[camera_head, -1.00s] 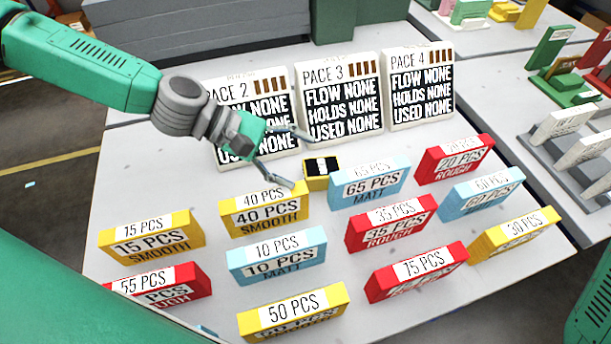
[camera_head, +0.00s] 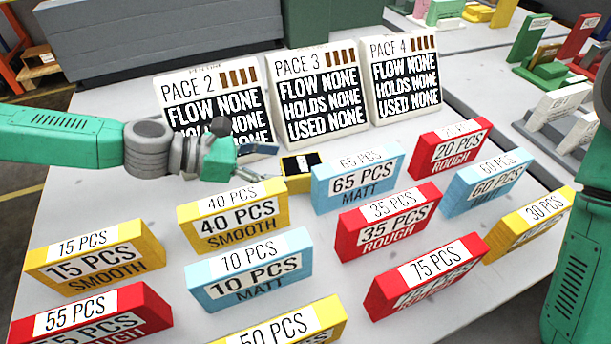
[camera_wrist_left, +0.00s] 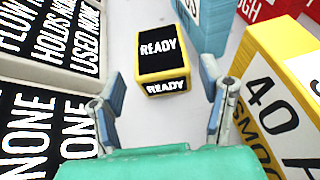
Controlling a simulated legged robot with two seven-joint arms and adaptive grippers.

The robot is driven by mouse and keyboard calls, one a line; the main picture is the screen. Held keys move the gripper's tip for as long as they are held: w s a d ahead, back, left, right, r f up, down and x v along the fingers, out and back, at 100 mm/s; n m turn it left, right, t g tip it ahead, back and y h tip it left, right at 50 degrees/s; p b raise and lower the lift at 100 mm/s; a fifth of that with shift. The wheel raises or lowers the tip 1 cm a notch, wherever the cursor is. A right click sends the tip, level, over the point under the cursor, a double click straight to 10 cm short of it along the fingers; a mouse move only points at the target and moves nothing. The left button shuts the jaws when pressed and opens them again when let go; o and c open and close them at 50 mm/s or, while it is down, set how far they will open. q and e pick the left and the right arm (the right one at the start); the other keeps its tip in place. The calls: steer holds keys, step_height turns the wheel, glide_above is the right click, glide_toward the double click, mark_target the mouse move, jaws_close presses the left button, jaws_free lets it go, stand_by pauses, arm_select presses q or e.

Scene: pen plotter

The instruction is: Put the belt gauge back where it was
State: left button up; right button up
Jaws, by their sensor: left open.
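A small yellow block with a black top (camera_head: 301,164) stands on the table between the PACE 3 board and the 65 PCS block. In the left wrist view this block (camera_wrist_left: 162,52) reads READY on its top and near side. No thing in view is labelled as a belt gauge, so I cannot tell if this is it. My left gripper (camera_head: 264,165) is open and empty, pointing at the block from its left. In the left wrist view the spread fingers (camera_wrist_left: 162,92) lie just short of the block, one to each side. My right gripper is not in view.
The PACE 2 (camera_head: 214,112), PACE 3 (camera_head: 320,96) and PACE 4 (camera_head: 405,80) boards stand behind. The yellow 40 PCS block (camera_head: 234,217) and blue 65 PCS block (camera_head: 358,180) are close to the left gripper. Several more labelled blocks fill the table's front.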

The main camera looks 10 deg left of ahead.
mark_target(296, 164)
arm_select(q)
steer(key=shift+w+d+f, duration=0.3)
steer(key=shift+w+d, duration=0.05)
steer(key=shift+d, duration=0.15)
steer(key=x, duration=0.4)
steer(key=shift+w+d+r+b, duration=0.1)
steer(key=shift+d+r+b, duration=0.2)
steer(key=shift+d, duration=0.35)
steer(key=shift+a, duration=0.45)
steer(key=c, duration=1.2)
